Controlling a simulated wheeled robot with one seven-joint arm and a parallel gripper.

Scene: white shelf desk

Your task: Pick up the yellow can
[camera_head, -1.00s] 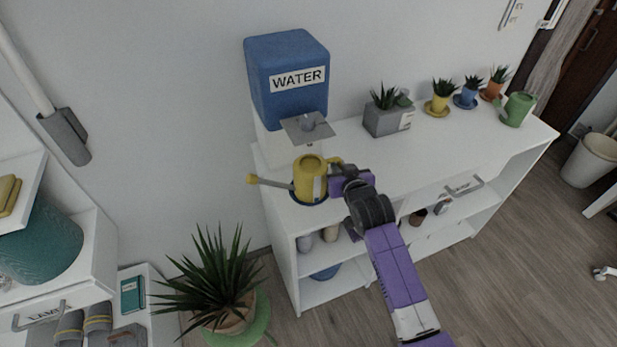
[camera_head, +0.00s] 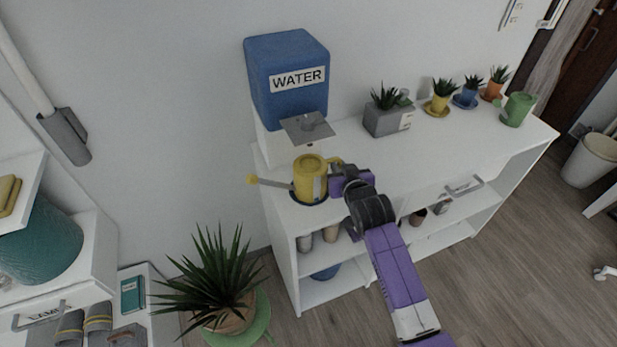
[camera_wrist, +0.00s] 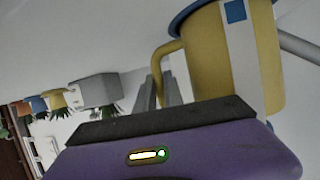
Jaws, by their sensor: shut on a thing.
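The yellow can (camera_head: 309,178) is a watering can with a grey spout tipped by a yellow knob to the left and a yellow handle on its right. It stands upright over a dark blue round base at the left end of the white shelf desk. My gripper (camera_head: 336,168) comes in from the right and is shut at the can's handle side. In the wrist view the can (camera_wrist: 235,55) fills the upper right, and the grey fingers (camera_wrist: 165,92) are at its handle (camera_wrist: 160,65). The exact finger contact is partly hidden by my purple gripper body.
A blue WATER tank (camera_head: 287,80) with a tap stands just behind the can. A grey planter (camera_head: 388,117), small potted plants (camera_head: 441,97) and a green can (camera_head: 517,108) stand farther right. A large potted plant (camera_head: 222,285) stands on the floor at the left front.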

